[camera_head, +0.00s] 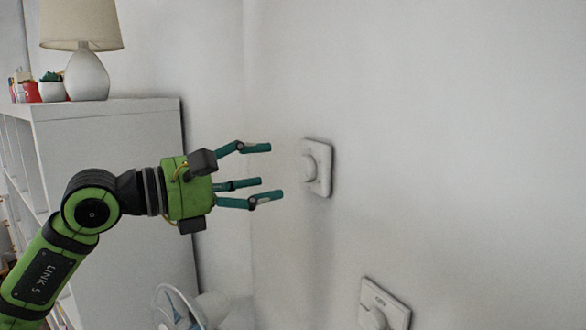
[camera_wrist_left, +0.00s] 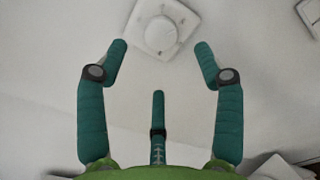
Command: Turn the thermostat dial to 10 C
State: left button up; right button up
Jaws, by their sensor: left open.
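A white thermostat plate (camera_head: 322,168) with a round white dial (camera_head: 308,168) is on the wall, right of my left gripper. My left gripper (camera_head: 264,171) is open and empty, its fingers pointing at the dial with a gap between. In the left wrist view the dial (camera_wrist_left: 161,33) and its plate (camera_wrist_left: 178,12) show at the top, beyond the fingertips of my open left gripper (camera_wrist_left: 160,70). The markings on the plate are too small to read. My right gripper is not in view.
A second white wall plate with a knob (camera_head: 384,305) is lower on the wall. A white shelf unit (camera_head: 110,150) with a lamp (camera_head: 86,60) and a small plant (camera_head: 52,87) stands at left. A fan (camera_head: 178,308) is below my gripper. The wall around the thermostat is clear.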

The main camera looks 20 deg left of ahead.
aim_at(303, 169)
pick_arm(q)
jog(key=p+x, duration=0.1)
jog(key=x, duration=0.1)
jog(key=p+x, duration=0.1)
jog(key=x, duration=0.2)
jog(key=shift+w+d+r+p, duration=0.2)
jog(key=shift+d+p, duration=0.1)
jog(key=shift+p, duration=0.1)
jog(key=shift+w+d+f, duration=0.2)
jog(key=shift+w+d, duration=0.1)
jog(key=c, duration=1.2)
